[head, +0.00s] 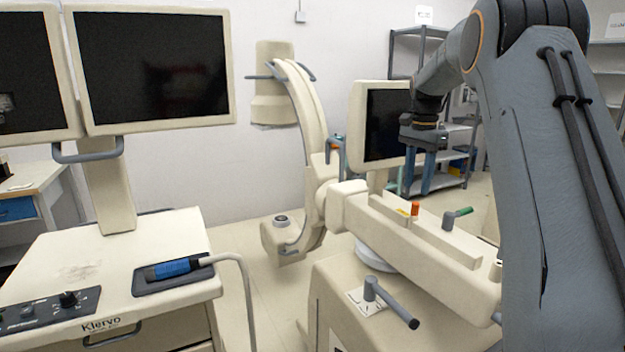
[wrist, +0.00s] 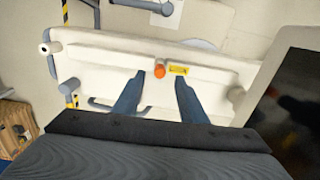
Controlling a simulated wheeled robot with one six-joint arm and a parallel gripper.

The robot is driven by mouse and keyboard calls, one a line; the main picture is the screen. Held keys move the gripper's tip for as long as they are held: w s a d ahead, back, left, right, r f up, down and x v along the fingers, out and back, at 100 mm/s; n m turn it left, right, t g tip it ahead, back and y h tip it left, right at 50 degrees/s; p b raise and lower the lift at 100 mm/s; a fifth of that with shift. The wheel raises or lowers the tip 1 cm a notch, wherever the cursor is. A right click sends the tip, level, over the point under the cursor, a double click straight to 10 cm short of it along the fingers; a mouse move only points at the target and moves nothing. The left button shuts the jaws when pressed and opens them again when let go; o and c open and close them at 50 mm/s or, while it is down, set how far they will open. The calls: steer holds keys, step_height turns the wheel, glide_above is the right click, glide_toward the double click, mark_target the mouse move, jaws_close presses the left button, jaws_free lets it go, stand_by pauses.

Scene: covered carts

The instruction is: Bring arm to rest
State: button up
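My arm (head: 540,170) rises at the right of the head view and bends over to the left at the top. My gripper (head: 419,190) hangs from it, pointing down, in front of the small dark screen. In the wrist view my gripper (wrist: 156,85) shows two blue-grey fingers apart with nothing between them. Beyond the fingertips are the long cream beam (wrist: 100,68) of the C-arm machine and an orange knob (wrist: 159,71) on it. The gripper appears apart from both.
The C-arm machine (head: 390,228) stands in the middle, below my gripper, with a grey lever (head: 390,303). A cream cart (head: 130,262) with two monitors holds a blue-handled probe (head: 175,268) on a dark tray at left. A small dark monitor (head: 385,125) stands close to my gripper. Shelves are behind.

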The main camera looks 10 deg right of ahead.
steer(key=s+a+f+n+b, duration=0.3)
steer(key=s+a+f+n, duration=0.4)
steer(key=s+a+f, duration=0.5)
steer(key=s+a+f+n, duration=0.3)
steer(key=s+f, duration=0.1)
steer(key=s, duration=0.6)
steer(key=s+a+f+n+t+b, duration=0.1)
steer(key=s+a+f+n, duration=0.2)
steer(key=s, duration=0.7)
step_height(320, 180, down, 2)
steer(key=shift+s+a+n, duration=0.15)
steer(key=shift+a+n, duration=0.15)
steer(key=shift+a, duration=0.45)
